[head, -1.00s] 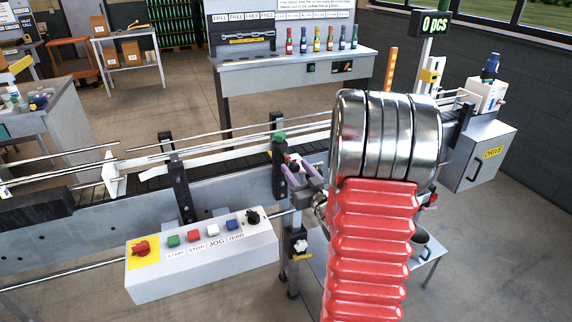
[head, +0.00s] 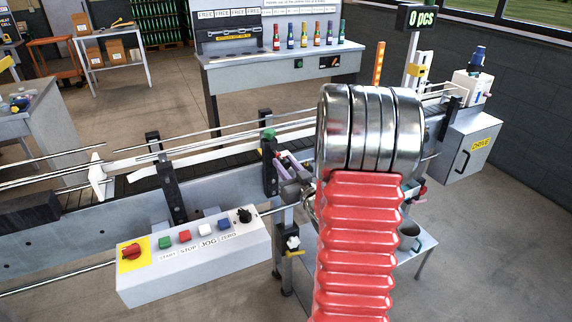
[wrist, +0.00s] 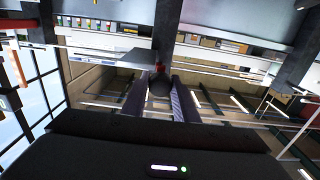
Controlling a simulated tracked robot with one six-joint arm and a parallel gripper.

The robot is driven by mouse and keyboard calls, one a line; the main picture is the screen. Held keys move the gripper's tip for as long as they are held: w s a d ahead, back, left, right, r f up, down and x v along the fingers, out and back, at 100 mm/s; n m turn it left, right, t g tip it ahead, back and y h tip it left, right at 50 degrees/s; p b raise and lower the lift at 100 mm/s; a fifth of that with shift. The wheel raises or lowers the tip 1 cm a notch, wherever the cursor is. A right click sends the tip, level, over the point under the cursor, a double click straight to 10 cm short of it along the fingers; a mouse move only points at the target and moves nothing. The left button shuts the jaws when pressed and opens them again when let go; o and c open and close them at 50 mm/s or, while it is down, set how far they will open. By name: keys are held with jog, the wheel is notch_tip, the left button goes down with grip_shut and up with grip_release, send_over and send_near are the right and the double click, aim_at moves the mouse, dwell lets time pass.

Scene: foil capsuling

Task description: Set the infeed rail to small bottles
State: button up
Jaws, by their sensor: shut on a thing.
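The infeed rail (head: 215,138) shows as long thin bars along the dark conveyor belt (head: 238,157), carried by black posts (head: 167,180). One post has a green cap (head: 268,133). My gripper (head: 287,170) is beside this post, on the near side of the conveyor, partly hidden by my red and silver arm. In the wrist view, my gripper's two fingers (wrist: 160,98) are shut on a dark round knob (wrist: 160,84) with a small red part above it. The knob's setting cannot be read, and in the head view it is mostly hidden.
A control box (head: 195,258) with coloured buttons stands out in front of the conveyor, left of my arm. A drive cabinet (head: 467,150) is at the right end. A small table with a grey mug (head: 408,236) is behind my arm. A bench with coloured bottles (head: 290,62) stands behind.

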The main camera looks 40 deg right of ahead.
grip_shut()
jog(key=shift+w+d, duration=0.2)
jog(key=shift+w, duration=0.35)
jog(key=o, duration=1)
grip_release()
jog(key=shift+c, duration=0.2)
